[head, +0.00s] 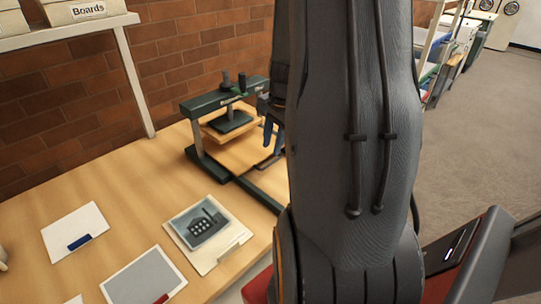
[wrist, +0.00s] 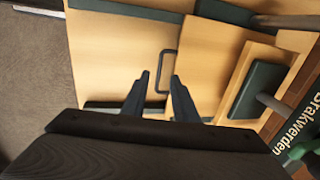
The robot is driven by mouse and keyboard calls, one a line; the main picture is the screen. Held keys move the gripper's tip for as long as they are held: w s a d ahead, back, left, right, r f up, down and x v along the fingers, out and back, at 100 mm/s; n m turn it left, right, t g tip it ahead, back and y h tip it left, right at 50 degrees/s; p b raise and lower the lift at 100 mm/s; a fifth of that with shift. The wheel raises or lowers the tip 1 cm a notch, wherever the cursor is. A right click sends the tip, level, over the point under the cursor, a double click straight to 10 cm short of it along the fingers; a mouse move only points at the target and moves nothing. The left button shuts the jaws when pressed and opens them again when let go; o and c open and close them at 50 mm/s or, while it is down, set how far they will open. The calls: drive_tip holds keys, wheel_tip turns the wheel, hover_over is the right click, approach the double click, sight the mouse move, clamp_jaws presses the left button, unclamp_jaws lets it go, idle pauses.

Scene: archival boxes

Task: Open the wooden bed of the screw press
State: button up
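The screw press (head: 202,103) stands on the table, with a dark green frame and pale wooden boards under its screw. Its wooden bed (head: 238,156) lies low in the frame; it shows as a pale panel in the wrist view (wrist: 112,45). A dark bar handle (wrist: 160,68) is fixed to the bed. My gripper (head: 270,142) is at the press's right side, over the bed. In the wrist view its blue-grey fingers (wrist: 160,76) are apart, with the handle showing between their tips. I cannot tell whether they touch it. My arm hides the right end of the press.
The wooden table (head: 130,205) bears a picture card (head: 207,228), a white card with a blue label (head: 75,230) and a grey sheet (head: 143,278) at the front left. A brick wall (head: 180,50) stands behind. Grey floor (head: 475,140) is open at the right.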

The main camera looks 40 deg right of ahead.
sight(268, 165)
drive_tip(key=shift+w+f+p, duration=0.1)
drive_tip(key=shift+w+f, duration=0.15)
drive_tip(key=shift+f, duration=1)
drive_tip(key=shift+w+f+p, duration=0.15)
drive_tip(key=shift+w+f, duration=0.05)
drive_tip(key=shift+f, duration=1.05)
drive_tip(key=shift+w+f+p, duration=0.1)
drive_tip(key=shift+w+f, duration=0.15)
drive_tip(key=shift+f, duration=1)
clamp_jaws()
